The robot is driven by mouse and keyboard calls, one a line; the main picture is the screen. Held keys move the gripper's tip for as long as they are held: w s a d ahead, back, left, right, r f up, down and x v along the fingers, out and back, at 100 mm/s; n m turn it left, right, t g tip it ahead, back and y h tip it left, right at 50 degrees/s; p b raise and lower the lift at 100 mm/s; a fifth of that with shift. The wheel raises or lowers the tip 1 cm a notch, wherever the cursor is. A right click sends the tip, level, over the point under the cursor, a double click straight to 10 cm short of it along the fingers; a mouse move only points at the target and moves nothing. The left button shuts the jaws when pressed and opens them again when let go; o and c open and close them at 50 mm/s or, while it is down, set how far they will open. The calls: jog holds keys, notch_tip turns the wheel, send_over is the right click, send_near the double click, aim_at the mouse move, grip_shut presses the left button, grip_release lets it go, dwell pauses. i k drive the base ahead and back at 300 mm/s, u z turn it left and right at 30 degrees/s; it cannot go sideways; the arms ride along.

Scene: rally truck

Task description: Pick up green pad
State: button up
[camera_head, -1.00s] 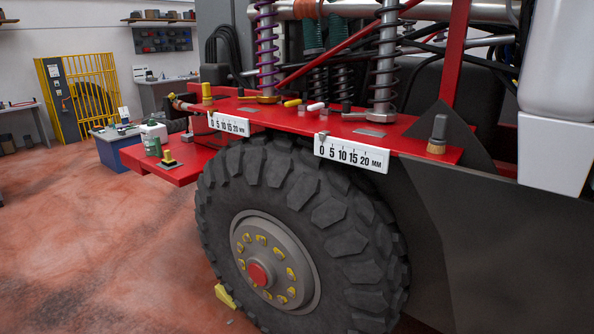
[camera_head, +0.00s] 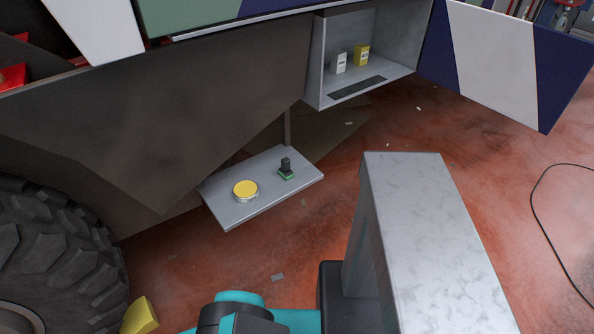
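A small pad with a green base and a black upright grip (camera_head: 286,169) sits on a grey step plate (camera_head: 240,213) beside the truck, near the plate's right end. I take it for the green pad; its green edge shows along the bottom. A round yellow-topped tin (camera_head: 245,190) sits on the same plate, to the left of the pad and apart from it. My gripper is not in view. Only teal and black parts of my arm show at the bottom edge, well short of the plate.
An open grey compartment (camera_head: 350,90) in the truck's side holds a white box (camera_head: 338,62) and a yellow box (camera_head: 361,55). A big tyre (camera_head: 60,250) and yellow wedge (camera_head: 140,317) are at lower left. A black cable (camera_head: 535,215) lies on the red floor at right.

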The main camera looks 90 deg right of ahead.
aim_at(285, 171)
jog(key=z, duration=1)
jog(key=k, duration=0.95)
jog(key=i, duration=0.75)
jog(key=z, duration=0.05)
